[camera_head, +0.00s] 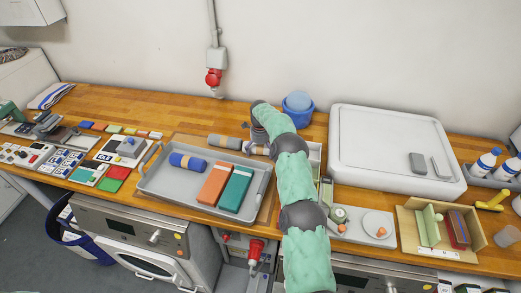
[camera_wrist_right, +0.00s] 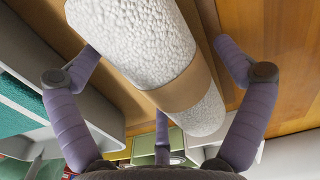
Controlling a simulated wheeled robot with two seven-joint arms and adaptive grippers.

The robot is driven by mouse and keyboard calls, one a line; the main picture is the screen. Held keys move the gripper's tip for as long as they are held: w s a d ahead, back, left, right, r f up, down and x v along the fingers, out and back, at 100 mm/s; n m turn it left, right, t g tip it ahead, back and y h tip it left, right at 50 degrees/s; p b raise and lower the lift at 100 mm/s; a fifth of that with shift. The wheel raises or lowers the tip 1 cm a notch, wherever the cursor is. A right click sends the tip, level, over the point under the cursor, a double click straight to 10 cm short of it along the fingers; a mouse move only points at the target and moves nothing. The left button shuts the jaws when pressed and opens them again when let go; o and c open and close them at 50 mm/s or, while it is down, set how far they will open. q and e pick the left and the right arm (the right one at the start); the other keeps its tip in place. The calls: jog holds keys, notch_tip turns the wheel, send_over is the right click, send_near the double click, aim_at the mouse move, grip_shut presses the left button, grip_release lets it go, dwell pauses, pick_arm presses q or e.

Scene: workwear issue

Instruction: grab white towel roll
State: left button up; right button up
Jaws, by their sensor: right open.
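The white towel roll (camera_head: 224,142) looks pale grey in the head view and lies on its side behind the metal tray. Its right part is partly hidden by my right arm. In the right wrist view, the towel roll (camera_wrist_right: 138,36) is white and nubbly with a tan band, and it passes between my fingers. My right gripper (camera_head: 258,134) is above the roll's right part. In the wrist view, my right gripper (camera_wrist_right: 158,52) is open, with its fingers spread either side of the roll; I see no clear contact. My left gripper is not in view.
The metal tray (camera_head: 147,181) holds a blue roll (camera_head: 187,162), an orange pack (camera_head: 215,184) and a teal pack (camera_head: 235,189). A large white lidded box (camera_head: 385,140) stands to the right. Small items crowd the bench's left.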

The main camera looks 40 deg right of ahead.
jog(key=c, duration=1.2)
jog(key=shift+r, duration=0.15)
jog(key=shift+c, duration=0.2)
